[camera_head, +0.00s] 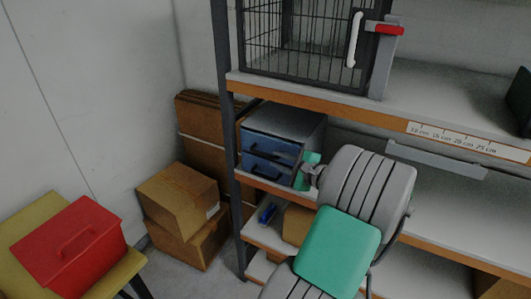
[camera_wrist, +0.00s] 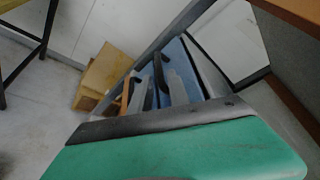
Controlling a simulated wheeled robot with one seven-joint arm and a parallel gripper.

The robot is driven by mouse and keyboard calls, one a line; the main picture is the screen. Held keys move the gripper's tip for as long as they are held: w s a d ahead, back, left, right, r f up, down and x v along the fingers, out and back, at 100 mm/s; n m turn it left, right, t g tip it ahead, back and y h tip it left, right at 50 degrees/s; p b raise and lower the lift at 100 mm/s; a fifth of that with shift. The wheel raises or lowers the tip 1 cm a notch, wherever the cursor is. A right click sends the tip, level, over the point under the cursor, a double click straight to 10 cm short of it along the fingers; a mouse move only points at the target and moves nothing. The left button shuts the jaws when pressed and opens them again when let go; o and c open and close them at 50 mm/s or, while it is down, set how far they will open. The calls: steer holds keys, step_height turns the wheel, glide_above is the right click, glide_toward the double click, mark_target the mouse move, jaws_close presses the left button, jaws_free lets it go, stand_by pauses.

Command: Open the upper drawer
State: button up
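A small grey cabinet (camera_head: 290,122) with two blue drawer fronts stands on the middle shelf in the head view. The upper drawer (camera_head: 262,143) and the lower drawer (camera_head: 255,164) have dark handles and look shut. My gripper (camera_head: 311,172) is in front of the shelf, to the right of the drawer fronts and partly hidden by my arm. In the wrist view, the cabinet's blue front (camera_wrist: 192,60) and dark handles show beyond my gripper (camera_wrist: 160,92). Its two grey fingers appear apart with nothing held between them. Contact with a handle cannot be made out.
A wire cage (camera_head: 295,40) with a white handle stands on the shelf above. Cardboard boxes (camera_head: 180,200) are stacked left of the dark shelf post (camera_head: 226,120). A red box (camera_head: 70,245) sits on a yellow stool at lower left. The shelf right of the cabinet is mostly bare.

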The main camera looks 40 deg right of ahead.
mark_target(269, 156)
steer(key=p+x, duration=0.1)
steer(key=x, duration=0.5)
steer(key=shift+w+f, duration=0.15)
steer(key=shift+w, duration=0.2)
steer(key=shift+c, duration=0.2)
jaws_close()
stand_by(0.7)
